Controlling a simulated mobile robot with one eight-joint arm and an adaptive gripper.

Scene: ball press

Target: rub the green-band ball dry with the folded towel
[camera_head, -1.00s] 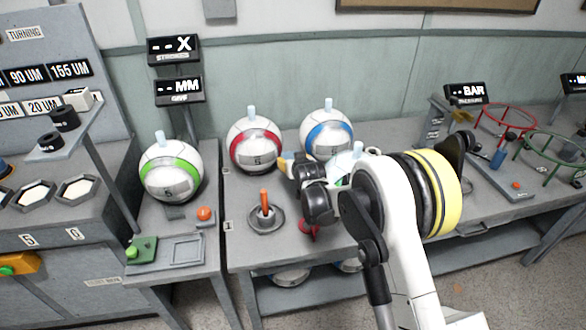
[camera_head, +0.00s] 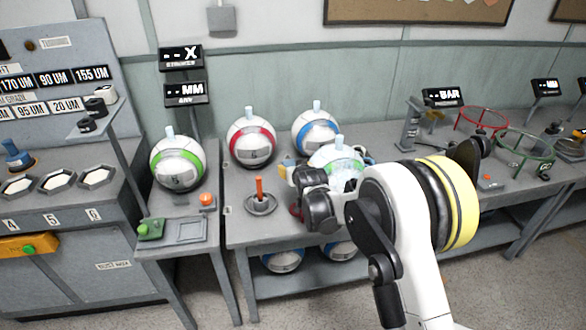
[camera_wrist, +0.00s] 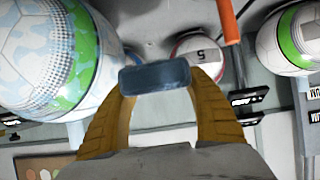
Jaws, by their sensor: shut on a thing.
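Two balls with green bands show. One (camera_head: 177,162) sits at the left stand and shows at the upper right of the wrist view (camera_wrist: 293,38). The other (camera_head: 340,158) stands on the middle table, partly behind my arm. Light-blue patches that look like wet marks cover this ball at the left of the wrist view (camera_wrist: 45,50). My gripper (camera_head: 287,168) is just left of the patched ball. Its yellow fingers are shut on a blue-grey block, apparently the folded towel (camera_wrist: 155,77). The towel appears close beside the patched ball; I cannot tell whether they touch.
A red-band ball (camera_head: 251,141) and a blue-band ball (camera_head: 315,132) stand behind. An orange-handled lever (camera_head: 260,195) rises from the table left of my gripper. Red (camera_head: 481,122) and green (camera_head: 524,152) ring stands are at the right. More balls lie on the shelf below.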

